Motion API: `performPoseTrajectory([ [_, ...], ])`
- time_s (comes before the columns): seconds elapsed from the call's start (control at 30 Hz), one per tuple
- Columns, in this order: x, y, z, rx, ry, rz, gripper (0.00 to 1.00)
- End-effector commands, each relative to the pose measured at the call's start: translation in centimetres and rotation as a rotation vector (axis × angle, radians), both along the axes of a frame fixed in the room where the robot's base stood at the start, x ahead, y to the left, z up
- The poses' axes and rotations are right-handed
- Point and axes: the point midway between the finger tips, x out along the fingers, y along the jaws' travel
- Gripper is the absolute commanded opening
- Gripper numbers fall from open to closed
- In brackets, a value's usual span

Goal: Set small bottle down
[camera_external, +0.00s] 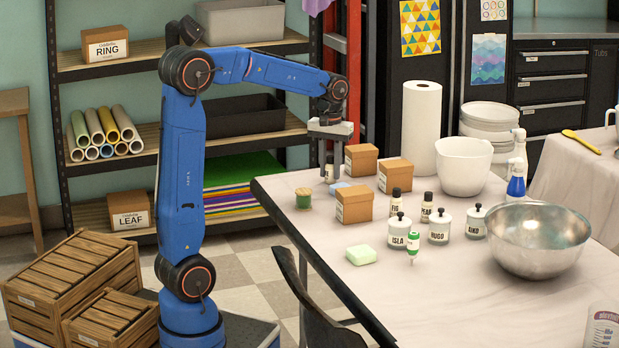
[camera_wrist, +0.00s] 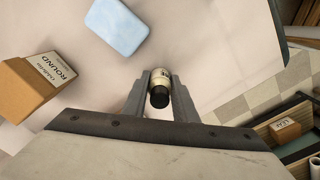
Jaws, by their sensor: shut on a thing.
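My gripper (camera_external: 328,176) points down over the far left part of the table (camera_external: 305,240). It is shut on a small bottle with a black cap and a pale label, which shows between the fingers in the wrist view (camera_wrist: 160,79). The bottle looks upright and low over the tabletop; I cannot tell whether its base touches. In the external view the fingers mostly hide it. Two similar black-capped bottles stand on the table, one at the left (camera_external: 395,204) and one at the right (camera_external: 426,208).
A blue soap bar (camera_wrist: 118,26) and a cardboard box marked ROUND (camera_wrist: 40,84) lie near my gripper. A green spool (camera_external: 303,198), more boxes (camera_external: 394,175), labelled jars (camera_external: 439,228), a green soap (camera_external: 361,255) and a steel bowl (camera_external: 538,240) stand around. The table's front left is clear.

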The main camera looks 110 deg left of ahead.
Motion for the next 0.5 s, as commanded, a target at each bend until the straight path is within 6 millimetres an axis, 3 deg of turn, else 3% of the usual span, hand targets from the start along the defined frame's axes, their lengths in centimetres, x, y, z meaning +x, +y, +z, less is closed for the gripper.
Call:
performPoseTrajectory([
  [0.03, -0.01, -0.02, -0.16, -0.001, 0.0, 0.0, 0.03],
  [0.07, -0.01, -0.01, -0.15, -0.001, 0.0, 0.0, 0.3],
  [0.13, 0.0, -0.01, -0.13, -0.001, 0.0, 0.0, 0.44],
  [0.5, 0.01, 0.02, 0.28, 0.001, -0.001, 0.0, 0.44],
])
